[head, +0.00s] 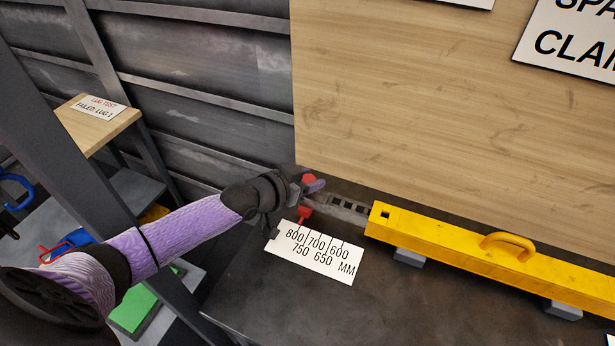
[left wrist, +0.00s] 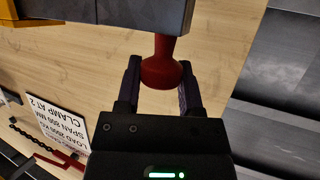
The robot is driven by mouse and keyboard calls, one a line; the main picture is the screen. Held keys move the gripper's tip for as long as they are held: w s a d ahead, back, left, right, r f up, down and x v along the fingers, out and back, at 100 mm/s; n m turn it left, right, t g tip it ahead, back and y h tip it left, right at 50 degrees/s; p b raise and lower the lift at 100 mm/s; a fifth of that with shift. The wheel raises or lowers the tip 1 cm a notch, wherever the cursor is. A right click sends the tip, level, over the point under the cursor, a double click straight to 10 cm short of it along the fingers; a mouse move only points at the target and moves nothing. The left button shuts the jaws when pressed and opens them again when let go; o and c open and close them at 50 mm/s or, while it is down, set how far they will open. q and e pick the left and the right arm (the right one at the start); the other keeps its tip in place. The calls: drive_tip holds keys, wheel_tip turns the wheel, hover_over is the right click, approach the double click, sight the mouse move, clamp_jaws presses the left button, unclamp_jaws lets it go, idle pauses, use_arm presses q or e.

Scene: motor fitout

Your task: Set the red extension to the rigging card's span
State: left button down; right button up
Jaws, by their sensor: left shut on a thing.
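My left gripper (head: 310,184) is shut on the red knob (left wrist: 160,68) at the end of the grey sliding bar (head: 345,206); the knob also shows in the head view (head: 309,178). The bar comes out of the left end of the yellow beam (head: 480,244). A red pointer (head: 304,213) hangs from it above the scale plate (head: 325,264), near the 800 mark; its exact reading is hard to tell. The rigging card (left wrist: 58,130) reads upside down in the left wrist view, with "SPAN 800 MM"; a corner of it shows in the head view (head: 575,42). My right gripper is out of view.
The yellow beam rests on grey blocks (head: 409,257) on a dark bench (head: 270,300), with a wooden board (head: 420,90) behind. A small wooden shelf (head: 95,122) with a "LUG TEST" label stands at left. The bench front is clear.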

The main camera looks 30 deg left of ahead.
use_arm(q)
drive_tip(key=shift+c, duration=1.2)
unclamp_jaws()
drive_tip(key=shift+s+a+r+p, duration=0.1)
drive_tip(key=shift+s+r+p, duration=0.1)
drive_tip(key=shift+s+p, duration=0.1)
drive_tip(key=p+v, duration=0.4)
drive_tip(key=v, duration=0.5)
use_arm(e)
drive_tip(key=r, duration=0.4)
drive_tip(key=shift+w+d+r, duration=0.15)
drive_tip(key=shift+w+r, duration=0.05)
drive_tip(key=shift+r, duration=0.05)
use_arm(q)
drive_tip(key=shift+s, duration=0.1)
